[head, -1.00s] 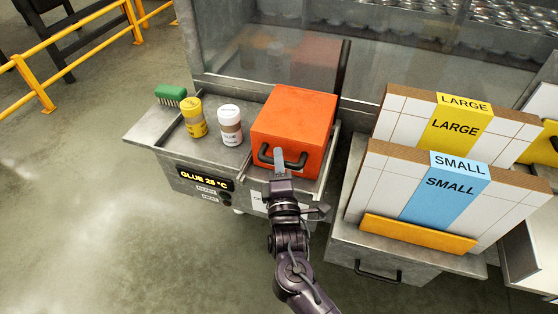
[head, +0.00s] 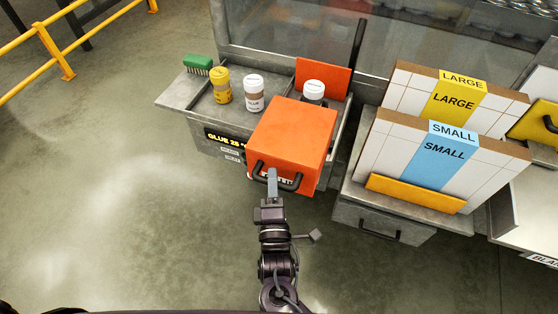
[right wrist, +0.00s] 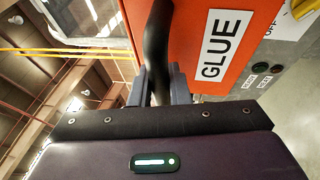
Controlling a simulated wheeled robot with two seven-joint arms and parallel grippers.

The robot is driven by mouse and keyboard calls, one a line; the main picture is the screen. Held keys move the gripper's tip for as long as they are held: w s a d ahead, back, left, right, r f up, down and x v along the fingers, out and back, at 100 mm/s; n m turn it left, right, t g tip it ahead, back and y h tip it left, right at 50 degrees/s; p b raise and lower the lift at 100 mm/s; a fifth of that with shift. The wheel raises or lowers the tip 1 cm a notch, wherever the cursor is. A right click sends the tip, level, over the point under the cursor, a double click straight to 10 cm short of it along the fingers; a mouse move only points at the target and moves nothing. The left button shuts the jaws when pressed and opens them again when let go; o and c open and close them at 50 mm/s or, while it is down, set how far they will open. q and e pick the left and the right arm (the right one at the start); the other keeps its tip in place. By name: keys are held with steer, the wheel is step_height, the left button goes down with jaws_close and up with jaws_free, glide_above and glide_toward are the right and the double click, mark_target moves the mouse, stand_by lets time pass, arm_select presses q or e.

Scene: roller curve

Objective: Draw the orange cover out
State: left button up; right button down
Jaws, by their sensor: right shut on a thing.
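The orange cover (head: 292,132) is a box with a black handle (head: 290,184) on its front. It stands pulled forward, its front part past the front edge of the grey bench. My right gripper (head: 272,176) is shut on the handle. In the right wrist view the handle (right wrist: 157,45) runs between the fingers, and the cover's front (right wrist: 190,40) shows a white GLUE label (right wrist: 220,45). Behind the cover, an upright orange panel (head: 323,79) and a white-capped bottle (head: 314,91) show; the bottle's lower part is hidden. My left gripper is not in view.
SMALL (head: 450,150) and LARGE (head: 455,100) panels stand in a rack at right. The floor in front is clear.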

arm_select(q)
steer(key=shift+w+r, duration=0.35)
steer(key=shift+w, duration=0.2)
arm_select(e)
steer(key=shift+s+a, duration=0.2)
steer(key=shift+s, duration=0.6)
steer(key=c, duration=1.4)
jaws_free()
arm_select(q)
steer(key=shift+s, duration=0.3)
arm_select(e)
steer(key=shift+o, duration=0.2)
